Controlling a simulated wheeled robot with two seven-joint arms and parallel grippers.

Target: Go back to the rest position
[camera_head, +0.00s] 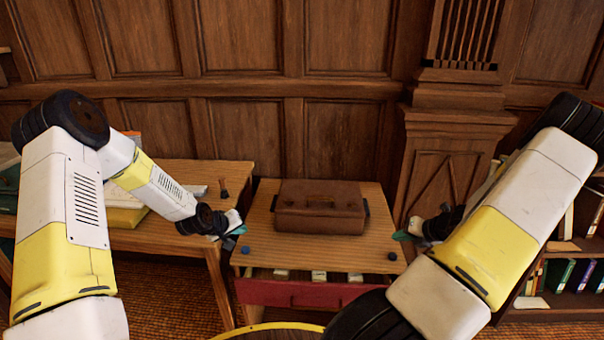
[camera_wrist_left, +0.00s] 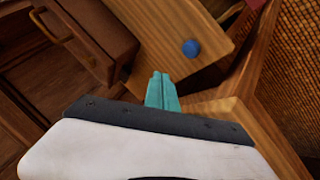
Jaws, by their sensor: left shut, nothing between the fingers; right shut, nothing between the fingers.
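My left gripper (camera_head: 236,236) is shut and empty beside the left edge of the small wooden table. Its teal fingers are pressed together in the left wrist view (camera_wrist_left: 161,92). My right gripper (camera_head: 404,236) is shut and empty near the right edge of the same table, partly hidden by my right arm. Both arms reach forward, bent, one on each side of the table.
A red-fronted drawer (camera_head: 290,293) below is partly open. A desk (camera_head: 210,175) stands left, a bookshelf (camera_head: 560,301) right. Panelled wall (camera_head: 240,130) behind.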

